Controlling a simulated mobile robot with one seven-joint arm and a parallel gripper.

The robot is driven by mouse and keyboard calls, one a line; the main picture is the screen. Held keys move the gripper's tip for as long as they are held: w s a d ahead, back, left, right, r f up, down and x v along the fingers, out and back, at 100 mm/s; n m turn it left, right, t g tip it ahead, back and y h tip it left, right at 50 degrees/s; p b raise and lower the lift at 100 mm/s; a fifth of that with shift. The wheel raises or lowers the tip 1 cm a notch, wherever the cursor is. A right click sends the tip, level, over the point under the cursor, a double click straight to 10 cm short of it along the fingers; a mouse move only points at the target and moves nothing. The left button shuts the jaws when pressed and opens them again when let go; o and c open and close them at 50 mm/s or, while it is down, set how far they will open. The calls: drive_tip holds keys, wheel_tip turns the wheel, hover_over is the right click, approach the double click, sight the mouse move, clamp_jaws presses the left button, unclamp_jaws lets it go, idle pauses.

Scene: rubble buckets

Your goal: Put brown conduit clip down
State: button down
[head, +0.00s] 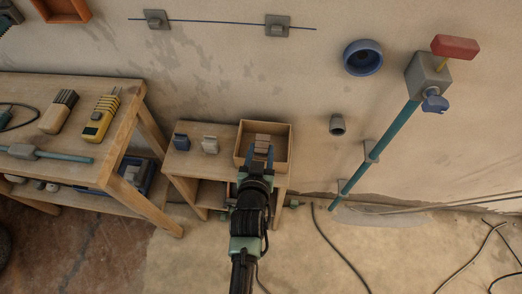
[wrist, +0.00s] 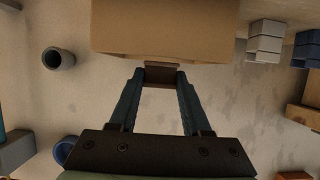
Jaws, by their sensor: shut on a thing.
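The brown conduit clip (head: 263,139) is between the fingertips of my gripper (head: 257,156), which is shut on it. In the head view the clip overlaps the inside of an open wooden box (head: 284,158) on the small wooden table. In the wrist view the brown clip (wrist: 160,72) shows between the fingertips of my gripper (wrist: 161,75), at the edge of the box (wrist: 165,30). I cannot tell whether the clip touches the box floor.
A white clip (head: 210,144) and a dark blue clip (head: 181,141) stand on the small table (head: 187,160) left of the box. A larger workbench (head: 125,140) with tools is further left. A teal pipe (head: 385,143) runs along the wall at right.

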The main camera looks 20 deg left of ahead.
drive_tip(key=shift+f+b, duration=0.55)
drive_tip(key=shift+c, duration=1.8)
unclamp_jaws()
drive_tip(key=shift+r+p, duration=0.5)
drive_tip(key=p+v, duration=0.2)
drive_tip(key=v, duration=1)
drive_tip(key=shift+r, duration=0.15)
